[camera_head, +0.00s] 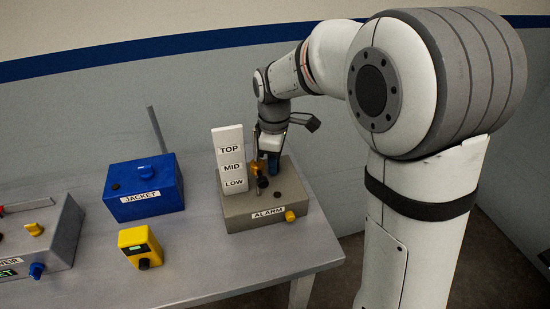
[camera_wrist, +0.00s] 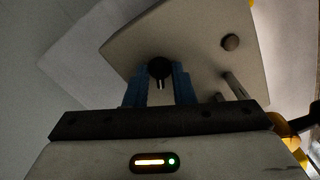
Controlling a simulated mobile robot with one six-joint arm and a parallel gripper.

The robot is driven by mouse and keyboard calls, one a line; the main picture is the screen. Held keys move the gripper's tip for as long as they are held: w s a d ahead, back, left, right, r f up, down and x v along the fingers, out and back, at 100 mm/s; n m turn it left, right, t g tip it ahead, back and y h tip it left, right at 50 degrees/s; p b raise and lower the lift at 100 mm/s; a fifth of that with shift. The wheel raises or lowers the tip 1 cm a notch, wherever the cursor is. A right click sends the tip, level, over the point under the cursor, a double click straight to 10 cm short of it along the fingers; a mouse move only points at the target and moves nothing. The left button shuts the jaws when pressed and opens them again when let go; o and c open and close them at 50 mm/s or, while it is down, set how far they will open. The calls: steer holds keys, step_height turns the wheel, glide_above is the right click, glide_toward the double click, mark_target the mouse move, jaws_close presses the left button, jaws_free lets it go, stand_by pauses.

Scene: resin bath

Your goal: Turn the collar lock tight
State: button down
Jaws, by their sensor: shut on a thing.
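My gripper (camera_head: 272,164) points down over the grey ALARM box (camera_head: 240,211), just right of the white TOP/MID/LOW plate (camera_head: 229,147). In the wrist view its blue fingers (camera_wrist: 160,84) are shut on a black round knob (camera_wrist: 160,67), which appears to be the collar lock. How tight the knob is cannot be told. In the head view the gripper hides most of the grip. A small dark part (camera_head: 262,183) shows below, and a yellow part (camera_head: 254,168) sits close to the fingers.
A thin metal post (camera_wrist: 236,87) stands right of the fingers in the wrist view, near a brown button (camera_wrist: 230,42). The blue JACKET box (camera_head: 144,188), a yellow box (camera_head: 139,246) and another grey box (camera_head: 55,235) stand to the left. The table front (camera_head: 210,275) is clear.

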steer(key=m, duration=0.6)
steer(key=shift+w+r+m+p, duration=0.1)
steer(key=shift+r+m+p, duration=0.05)
steer(key=shift+m+p, duration=0.2)
steer(key=m, duration=0.6)
steer(key=shift+p, duration=0.3)
steer(key=c, duration=1.6)
jaws_free()
steer(key=shift+o, duration=0.2)
step_height(320, 180, up, 8)
steer(key=shift+f, duration=0.15)
